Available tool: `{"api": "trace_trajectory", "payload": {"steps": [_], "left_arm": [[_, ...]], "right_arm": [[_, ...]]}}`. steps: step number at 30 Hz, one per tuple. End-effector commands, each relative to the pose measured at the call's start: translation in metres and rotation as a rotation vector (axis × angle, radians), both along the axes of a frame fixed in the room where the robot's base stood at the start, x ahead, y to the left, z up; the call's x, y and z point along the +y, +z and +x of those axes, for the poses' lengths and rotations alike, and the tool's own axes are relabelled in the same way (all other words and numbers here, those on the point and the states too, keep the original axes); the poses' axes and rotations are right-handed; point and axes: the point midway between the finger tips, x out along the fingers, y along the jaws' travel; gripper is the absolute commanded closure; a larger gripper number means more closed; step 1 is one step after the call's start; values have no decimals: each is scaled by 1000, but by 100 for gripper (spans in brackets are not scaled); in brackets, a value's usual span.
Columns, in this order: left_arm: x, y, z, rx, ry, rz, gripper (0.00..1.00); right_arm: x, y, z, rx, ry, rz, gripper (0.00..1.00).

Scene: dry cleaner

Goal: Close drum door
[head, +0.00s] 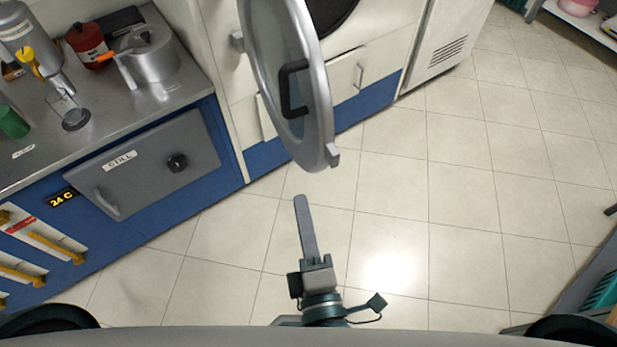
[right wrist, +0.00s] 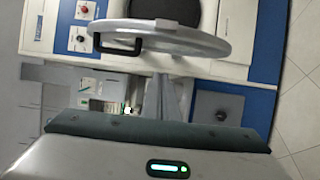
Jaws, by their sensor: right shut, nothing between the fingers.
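The drum door (head: 325,110) is a round grey metal ring with a glass pane and a black handle (head: 291,88). It stands open, swung out from the white machine, with the dark drum opening (head: 330,12) partly visible behind it. The door also shows in the right wrist view (right wrist: 190,40), seen nearly edge-on, with its handle (right wrist: 115,45) at the left. My right gripper (head: 301,199) is shut and empty, pointing toward the door from below in the picture, with a visible gap to its lower rim. Its fingers show in the right wrist view (right wrist: 160,80). My left gripper is out of view.
A steel counter (head: 110,110) with a kettle (head: 150,55), a red can (head: 88,45) and bottles stands at the left. Below it is a grey panel marked STILL (head: 150,165).

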Motion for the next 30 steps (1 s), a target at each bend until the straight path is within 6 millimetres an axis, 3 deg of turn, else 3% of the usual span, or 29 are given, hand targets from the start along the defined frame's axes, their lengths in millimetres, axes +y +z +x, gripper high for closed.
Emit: {"api": "trace_trajectory", "payload": {"steps": [8,23,30], "left_arm": [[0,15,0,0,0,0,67],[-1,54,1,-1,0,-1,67],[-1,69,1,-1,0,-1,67]], "right_arm": [[5,4,21,-2,0,0,100],[21,5,100,-1,-1,-1,100],[-8,2,110,2,1,-2,100]]}}
